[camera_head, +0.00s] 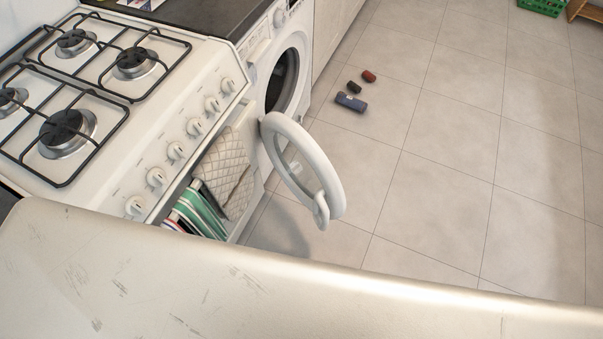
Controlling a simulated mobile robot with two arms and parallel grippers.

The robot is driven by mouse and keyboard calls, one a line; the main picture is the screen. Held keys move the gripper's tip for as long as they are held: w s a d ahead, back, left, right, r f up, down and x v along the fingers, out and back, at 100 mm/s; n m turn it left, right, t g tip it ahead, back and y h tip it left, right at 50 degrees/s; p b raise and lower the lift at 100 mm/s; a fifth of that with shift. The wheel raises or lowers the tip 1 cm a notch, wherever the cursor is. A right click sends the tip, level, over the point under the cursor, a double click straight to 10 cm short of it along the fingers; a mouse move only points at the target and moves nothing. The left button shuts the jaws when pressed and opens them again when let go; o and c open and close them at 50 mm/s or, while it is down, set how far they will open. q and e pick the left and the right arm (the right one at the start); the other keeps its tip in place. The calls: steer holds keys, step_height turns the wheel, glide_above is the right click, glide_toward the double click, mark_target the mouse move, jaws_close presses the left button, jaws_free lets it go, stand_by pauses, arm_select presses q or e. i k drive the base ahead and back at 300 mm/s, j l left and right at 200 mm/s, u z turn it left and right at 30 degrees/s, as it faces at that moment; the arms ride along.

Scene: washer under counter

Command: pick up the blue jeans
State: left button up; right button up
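A small blue folded or rolled bundle (350,102), which looks like the blue jeans, lies on the tiled floor beyond the open washer door. A darker small bundle (354,87) and a red-brown one (368,76) lie just behind it, close together. The washer (298,33) has its round door (333,182) swung open towards the viewer, and its drum opening is dark inside. Neither of my grippers shows in the head view.
A white gas stove (215,78) with black grates stands left of the washer. Towels (225,170) hang on its front. A green crate (542,6) and a wooden piece (582,9) are at the far right. The tiled floor right of the bundles is clear.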

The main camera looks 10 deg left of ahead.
mark_target(356, 104)
steer(key=k+u, duration=0.2)
steer(key=k, duration=0.25)
steer(key=k+j+u, duration=0.2)
steer(key=k, duration=0.2)
steer(key=k+j+u, duration=0.2)
steer(key=k, duration=0.2)
steer(key=i+l+u, duration=0.1)
steer(key=u, duration=0.35)
steer(key=i+l+u, duration=0.1)
steer(key=l+u, duration=0.15)
steer(key=u, duration=0.25)
steer(key=l+u, duration=0.25)
steer(key=u, duration=0.2)
steer(key=l+u, duration=0.25)
steer(key=u, duration=0.25)
steer(key=l, duration=3.55)
